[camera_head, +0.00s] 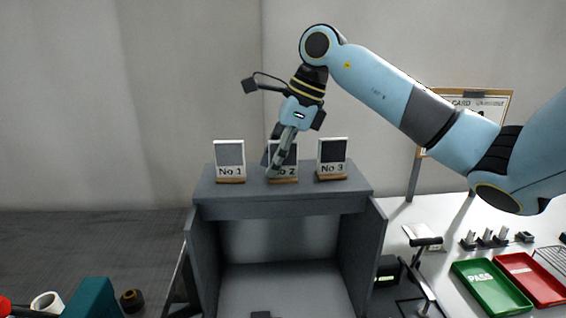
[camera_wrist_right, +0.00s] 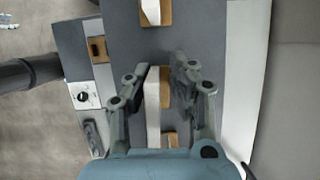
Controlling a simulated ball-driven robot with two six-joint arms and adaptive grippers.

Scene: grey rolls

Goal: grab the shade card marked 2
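The shade card marked 2 (camera_head: 290,158) stands upright on a small wooden base, in the middle of three cards on top of a grey cabinet (camera_head: 283,208). My right gripper (camera_head: 274,165) points down at it and hides part of its face. In the right wrist view a white card edge (camera_wrist_right: 153,90) lies between the two fingers of my right gripper (camera_wrist_right: 161,70). The fingers are apart, one close to the card and the other with a visible gap. Contact on the near side cannot be told. My left gripper is out of view.
Card No 1 (camera_head: 230,158) stands to the left and card No 3 (camera_head: 332,156) to the right, both close by. The cabinet front is open below. A green PASS tray (camera_head: 492,286) and a red tray (camera_head: 532,278) lie on the white table at right.

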